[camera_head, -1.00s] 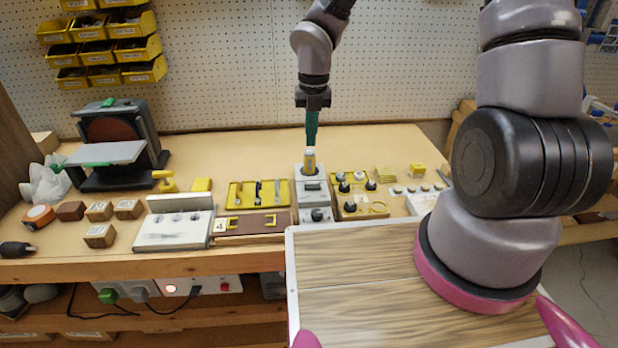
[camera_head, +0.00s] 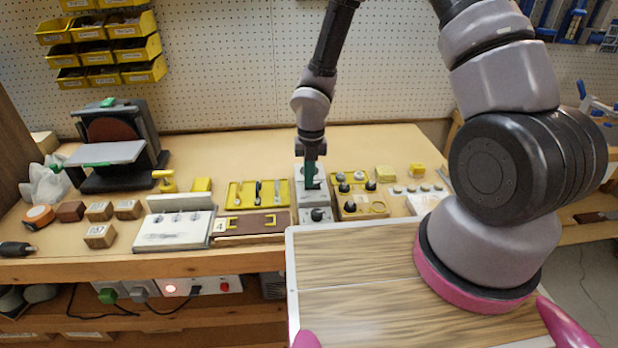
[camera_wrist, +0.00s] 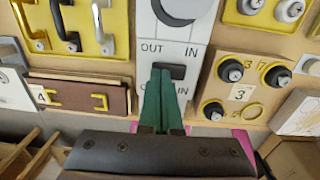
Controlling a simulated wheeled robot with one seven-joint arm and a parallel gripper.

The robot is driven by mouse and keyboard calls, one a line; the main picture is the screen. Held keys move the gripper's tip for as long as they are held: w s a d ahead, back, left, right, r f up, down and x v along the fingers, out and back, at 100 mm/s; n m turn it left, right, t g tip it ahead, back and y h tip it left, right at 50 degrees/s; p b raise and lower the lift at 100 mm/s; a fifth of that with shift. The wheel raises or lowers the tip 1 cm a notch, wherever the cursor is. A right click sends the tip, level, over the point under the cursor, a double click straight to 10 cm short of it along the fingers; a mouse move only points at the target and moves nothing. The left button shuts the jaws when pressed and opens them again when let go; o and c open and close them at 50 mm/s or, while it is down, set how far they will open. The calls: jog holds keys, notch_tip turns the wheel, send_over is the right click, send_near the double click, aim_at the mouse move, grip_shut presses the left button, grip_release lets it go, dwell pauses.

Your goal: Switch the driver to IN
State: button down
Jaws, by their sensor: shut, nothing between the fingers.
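A light grey driver unit (camera_head: 315,217) stands upright near the bench's front edge. In the wrist view its face panel (camera_wrist: 202,25) carries the words OUT on the left and IN on the right. Below the words is a dark switch slot (camera_wrist: 178,71), partly covered by my fingertips. A second line of lettering lower down is mostly hidden by my fingers. My gripper (camera_head: 310,184) has green fingers, shut and empty, pointing down at the unit. In the wrist view the fingertips of my gripper (camera_wrist: 163,74) are at the slot; contact cannot be told.
Left of the unit are a yellow tray (camera_head: 245,193) with handles and a brown board (camera_head: 258,222) marked 4. A sander (camera_head: 110,150) stands far left.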

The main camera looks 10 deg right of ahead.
jog(key=shift+a+f+h, duration=0.2)
jog(key=shift+f+h, duration=0.05)
jog(key=shift+h, duration=0.15)
jog(key=shift+d, duration=0.2)
jog(key=shift+s, duration=0.1)
jog(key=shift+d+r, duration=0.1)
jog(key=shift+d, duration=0.75)
